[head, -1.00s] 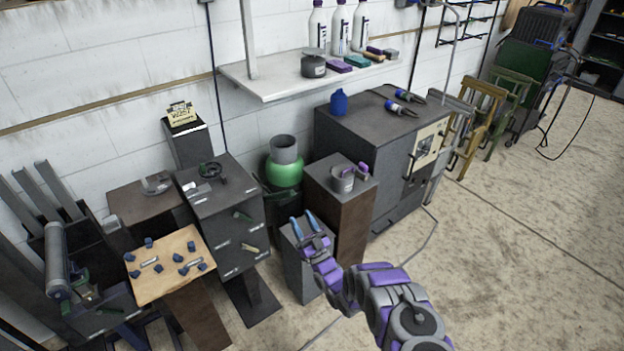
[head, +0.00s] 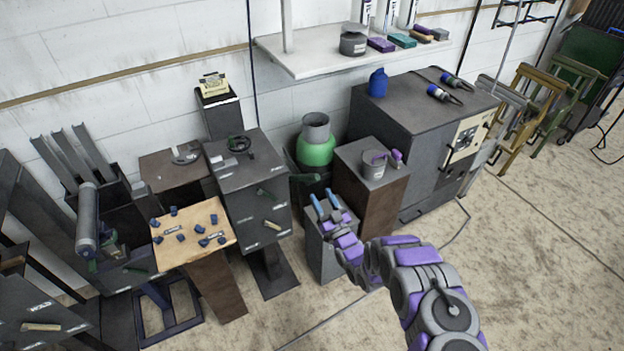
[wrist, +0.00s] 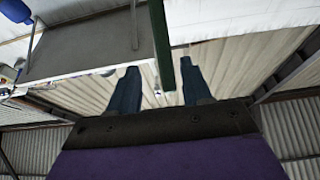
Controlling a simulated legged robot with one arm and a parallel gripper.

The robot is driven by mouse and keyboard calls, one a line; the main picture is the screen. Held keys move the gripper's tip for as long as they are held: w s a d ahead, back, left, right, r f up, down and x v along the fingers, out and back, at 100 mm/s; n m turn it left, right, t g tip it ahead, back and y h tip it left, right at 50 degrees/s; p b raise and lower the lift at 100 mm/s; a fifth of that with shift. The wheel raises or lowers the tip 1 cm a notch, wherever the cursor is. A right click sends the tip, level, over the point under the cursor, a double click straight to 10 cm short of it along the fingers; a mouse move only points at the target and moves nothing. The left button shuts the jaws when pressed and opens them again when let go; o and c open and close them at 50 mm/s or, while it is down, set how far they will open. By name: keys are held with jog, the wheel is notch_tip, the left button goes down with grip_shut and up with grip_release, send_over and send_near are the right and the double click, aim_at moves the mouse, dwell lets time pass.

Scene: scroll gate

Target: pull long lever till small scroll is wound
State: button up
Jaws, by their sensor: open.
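My gripper (head: 328,202) has its two blue fingers apart and empty, above a narrow grey pedestal (head: 325,250). A dark green bar (head: 303,178) stands out near a grey cabinet (head: 258,205), just left of my fingertips. In the wrist view a dark green bar (wrist: 161,45) runs upright between my fingertips, nearer the right one; I cannot tell its distance. The cabinet's front has a short green handle (head: 270,193) and a tan one (head: 272,225). A grey roller (head: 87,220) stands at the left; which part is the small scroll I cannot tell.
A wooden-topped table (head: 190,238) with blue pieces stands left of the cabinet. A green vessel (head: 316,150) and a brown box (head: 368,195) with a grey cup stand behind my gripper. A dark box (head: 40,305) with a tan handle is at lower left.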

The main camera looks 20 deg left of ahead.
aim_at(309, 178)
jog(key=x, duration=0.5)
jog(key=b+x, duration=0.1)
jog(key=x, duration=0.1)
jog(key=shift+a+f, duration=0.3)
jog(key=shift+a, duration=0.3)
jog(key=shift+w+a+r, duration=0.15)
jog(key=shift+w+r, duration=0.3)
jog(key=shift+r, duration=0.1)
jog(key=shift+f, duration=0.1)
jog(key=shift+a, duration=0.2)
jog(key=shift+c, duration=1.3)
grip_shut()
